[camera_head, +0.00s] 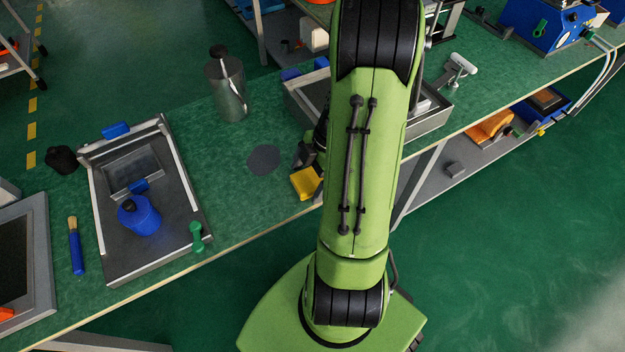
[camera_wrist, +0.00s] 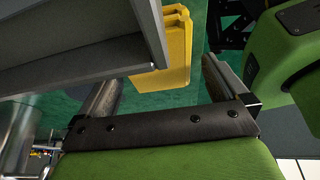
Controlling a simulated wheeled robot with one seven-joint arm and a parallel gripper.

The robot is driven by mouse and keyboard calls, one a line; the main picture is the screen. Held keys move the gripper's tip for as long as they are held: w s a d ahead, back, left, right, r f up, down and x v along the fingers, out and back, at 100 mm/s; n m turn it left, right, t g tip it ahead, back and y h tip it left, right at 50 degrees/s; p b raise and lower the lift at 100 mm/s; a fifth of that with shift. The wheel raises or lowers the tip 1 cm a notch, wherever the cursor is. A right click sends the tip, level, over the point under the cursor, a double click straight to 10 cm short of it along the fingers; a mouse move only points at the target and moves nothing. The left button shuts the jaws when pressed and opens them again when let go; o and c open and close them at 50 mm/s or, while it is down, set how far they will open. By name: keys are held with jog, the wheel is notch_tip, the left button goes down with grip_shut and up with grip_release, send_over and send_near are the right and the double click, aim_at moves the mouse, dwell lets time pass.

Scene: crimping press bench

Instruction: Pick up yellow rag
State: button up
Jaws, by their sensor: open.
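The yellow rag (camera_head: 305,183) lies at the front edge of the green bench, just left of my arm. It looks like a folded, thick yellow piece. In the wrist view the yellow rag (camera_wrist: 172,58) is between and beyond my fingers, partly covered by a grey edge. My gripper (camera_wrist: 160,70) is open, with one finger on each side of the rag in that picture. I cannot tell whether they touch it. In the head view my gripper (camera_head: 308,150) is dark, close to the rag and partly hidden by my arm.
A grey tray (camera_head: 432,123) stands right behind my arm; a grey wall (camera_wrist: 90,62) crosses the wrist view. A dark round disc (camera_head: 264,160) and metal bottle (camera_head: 229,95) are to the left. Another tray (camera_head: 181,190) holds a blue bottle (camera_head: 139,217).

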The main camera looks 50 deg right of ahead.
aim_at(310, 179)
jog(key=shift+f, duration=0.1)
dwell(0.3)
jog(key=c, duration=1.1)
notch_tip(310, 179, up, 10)
jog(key=p, duration=0.4)
jog(key=shift+r, duration=0.25)
